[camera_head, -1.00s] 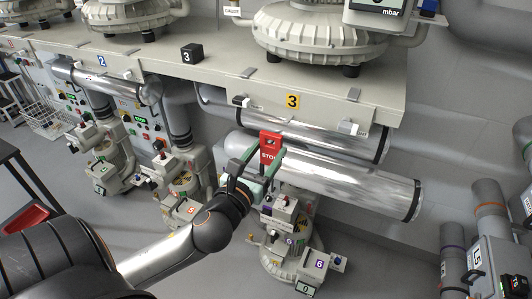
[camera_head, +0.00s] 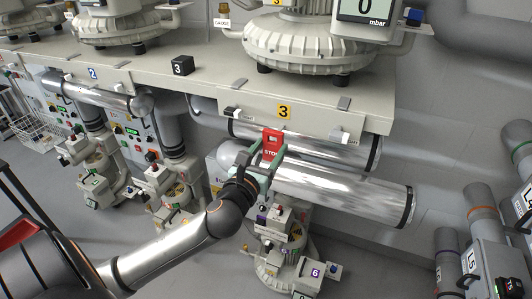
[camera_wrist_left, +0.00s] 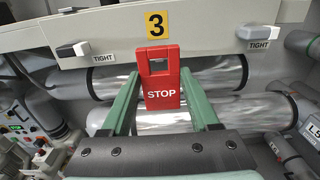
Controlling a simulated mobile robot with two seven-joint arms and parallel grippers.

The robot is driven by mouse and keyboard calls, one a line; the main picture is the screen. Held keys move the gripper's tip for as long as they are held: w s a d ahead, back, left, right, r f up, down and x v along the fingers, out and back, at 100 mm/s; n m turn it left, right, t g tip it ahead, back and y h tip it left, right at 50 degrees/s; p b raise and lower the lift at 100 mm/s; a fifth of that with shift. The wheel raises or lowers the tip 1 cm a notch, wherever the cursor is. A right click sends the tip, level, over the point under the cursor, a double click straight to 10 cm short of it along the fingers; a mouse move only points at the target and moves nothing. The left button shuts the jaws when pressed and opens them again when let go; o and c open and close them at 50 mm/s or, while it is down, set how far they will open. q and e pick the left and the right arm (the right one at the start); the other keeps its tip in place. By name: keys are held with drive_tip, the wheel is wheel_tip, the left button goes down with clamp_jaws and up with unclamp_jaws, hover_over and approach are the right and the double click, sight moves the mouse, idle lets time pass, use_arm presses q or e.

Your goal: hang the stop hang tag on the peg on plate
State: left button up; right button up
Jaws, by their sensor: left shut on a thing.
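The red STOP hang tag (camera_head: 272,143) is upright between the fingers of my left gripper (camera_head: 268,158), which is shut on it. In the left wrist view, the tag (camera_wrist_left: 161,95) shows white STOP lettering and an opening near its top. The green fingers of the left gripper (camera_wrist_left: 160,78) flank it. The tag's top is just below the yellow number 3 label (camera_wrist_left: 156,25) on the front face of the bench, with the silver pipes behind it. I cannot make out the peg or its plate clearly. My right gripper is not in view.
Two silver pipes (camera_head: 340,190) run under the bench behind the gripper. A valve unit (camera_head: 285,260) stands below. Open floor lies at the lower left.

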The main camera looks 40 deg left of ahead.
use_arm(q)
drive_tip(key=shift+x, duration=2.2)
drive_tip(key=shift+w+f, duration=0.2)
drive_tip(key=shift+f, duration=0.15)
drive_tip(key=o, duration=1.4)
drive_tip(key=shift+s, duration=0.1)
drive_tip(key=b+v, duration=0.2)
drive_tip(key=v, duration=1)
drive_tip(key=shift+s, duration=0.15)
